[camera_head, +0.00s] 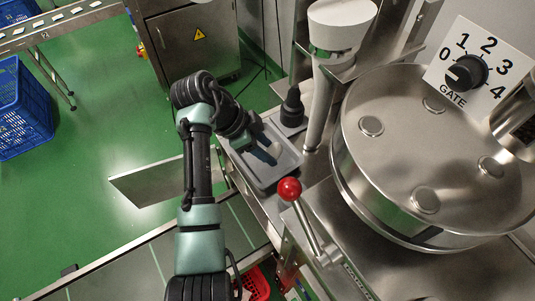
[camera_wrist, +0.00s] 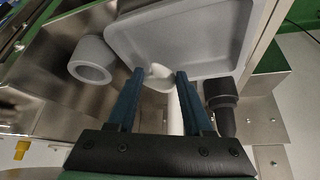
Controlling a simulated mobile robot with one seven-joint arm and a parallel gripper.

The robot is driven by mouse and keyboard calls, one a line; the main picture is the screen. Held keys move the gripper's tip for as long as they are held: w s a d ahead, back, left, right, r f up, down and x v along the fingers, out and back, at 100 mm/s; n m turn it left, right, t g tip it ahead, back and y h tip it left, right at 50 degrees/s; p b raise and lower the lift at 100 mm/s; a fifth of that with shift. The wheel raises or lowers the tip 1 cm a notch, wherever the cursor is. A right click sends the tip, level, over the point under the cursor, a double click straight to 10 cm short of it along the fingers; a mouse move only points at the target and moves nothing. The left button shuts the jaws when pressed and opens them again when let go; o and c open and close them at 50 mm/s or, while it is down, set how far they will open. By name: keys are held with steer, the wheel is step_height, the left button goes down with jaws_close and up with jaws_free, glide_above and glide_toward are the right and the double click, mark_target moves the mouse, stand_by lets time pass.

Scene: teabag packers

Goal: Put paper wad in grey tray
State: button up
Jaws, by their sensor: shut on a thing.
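The grey tray (camera_head: 287,166) lies on the metal bench in the head view, below my gripper (camera_head: 262,146). It also fills the top of the wrist view (camera_wrist: 215,62), beyond my fingertips. In the wrist view my gripper (camera_wrist: 160,73) is shut on the small white paper wad (camera_wrist: 159,74), which sits between the fingertips. The wad appears over the tray's near edge; its height above the tray is hard to tell. In the head view my gripper largely hides the wad.
A dark bottle-like piece (camera_head: 292,108) stands beside the tray and shows in the wrist view (camera_wrist: 222,104). A grey ring-shaped piece (camera_wrist: 91,61) lies left of the tray there.

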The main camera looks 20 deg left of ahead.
mark_target(266, 167)
steer(key=shift+f, duration=2.15)
steer(key=shift+f, duration=0.1)
steer(key=o, duration=1)
steer(key=v, duration=1.2)
